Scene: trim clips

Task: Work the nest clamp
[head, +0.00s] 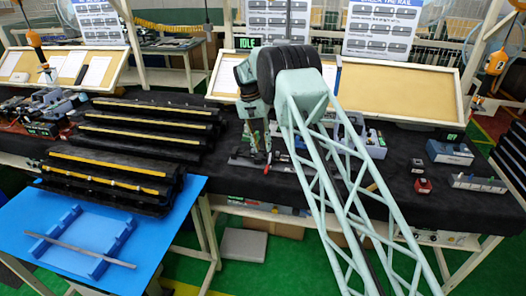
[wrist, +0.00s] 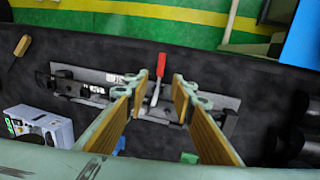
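The nest clamp shows in the wrist view as a red-handled lever (wrist: 161,65) with a metal shank. It sits on a long grey plate (wrist: 98,75) with dark fixture parts along it, on the black bench top. My gripper (wrist: 158,92) is open, its two wood-coloured fingers spread on either side of the lever's shank. I see no contact, and the height of the fingertips above the plate is hard to judge. In the head view my gripper (head: 260,150) points down over the bench; the arm partly hides the fixture there.
A grey-white device (wrist: 38,125) lies left of the plate in the wrist view. In the head view, stacked black trays (head: 135,135) with yellow strips stand to the left, above a blue table (head: 165,225).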

